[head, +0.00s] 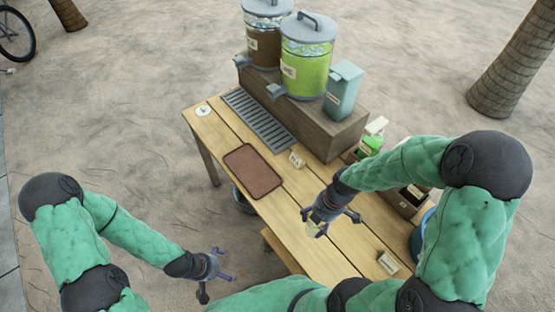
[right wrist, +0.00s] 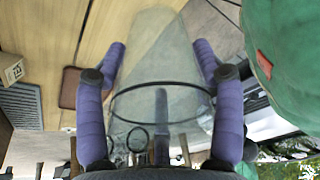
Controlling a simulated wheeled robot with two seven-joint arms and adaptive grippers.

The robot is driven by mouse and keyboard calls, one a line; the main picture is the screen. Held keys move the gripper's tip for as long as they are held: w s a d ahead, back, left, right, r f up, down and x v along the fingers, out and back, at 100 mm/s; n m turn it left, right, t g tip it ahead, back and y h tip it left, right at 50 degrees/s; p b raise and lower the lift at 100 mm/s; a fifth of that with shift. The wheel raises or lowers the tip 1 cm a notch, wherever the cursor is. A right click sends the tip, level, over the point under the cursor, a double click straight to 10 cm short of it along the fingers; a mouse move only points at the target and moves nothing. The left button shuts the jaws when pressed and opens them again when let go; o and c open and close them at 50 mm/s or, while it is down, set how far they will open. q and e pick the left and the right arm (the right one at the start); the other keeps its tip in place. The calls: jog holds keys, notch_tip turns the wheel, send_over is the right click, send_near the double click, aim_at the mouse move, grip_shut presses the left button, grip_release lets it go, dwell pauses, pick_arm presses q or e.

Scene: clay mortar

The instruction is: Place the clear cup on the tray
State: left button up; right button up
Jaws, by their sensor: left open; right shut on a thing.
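The clear cup (right wrist: 158,60) is see-through and sits between the purple fingers of my right gripper (right wrist: 160,90) in the right wrist view. In the head view my right gripper (head: 330,218) is shut on it above the table's front part, and the cup (head: 316,229) shows only faintly there. The tray (head: 252,171) is a flat brown rectangle on the table, left of my right gripper, and its visible top is bare. A corner of it also shows in the right wrist view (right wrist: 69,88). My left gripper (head: 222,277) is open and empty, off the table's left side.
The wooden table (head: 290,205) has a metal drip grate (head: 257,118) behind the tray. Two drink dispensers, one green (head: 305,70), and a grey-blue box (head: 343,90) stand on a raised shelf. Small cards (head: 296,160) stand on the table. A bin with bottles (head: 372,146) is at the right.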

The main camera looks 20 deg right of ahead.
jog(key=shift+w+f+m, duration=0.15)
jog(key=shift+w+m, duration=0.25)
jog(key=shift+m, duration=0.2)
jog(key=w+a+m+t+h+b, duration=0.1)
jog(key=w+a+m+b, duration=0.1)
jog(key=w+m, duration=0.5)
jog(key=w+a+m+t+h+b, duration=0.2)
jog(key=w+a+m+b, duration=0.1)
jog(key=w+m, duration=0.5)
jog(key=shift+w+f+m, duration=0.2)
jog(key=shift+f+m, duration=0.25)
jog(key=shift+m, duration=0.15)
jog(key=shift+a, duration=0.1)
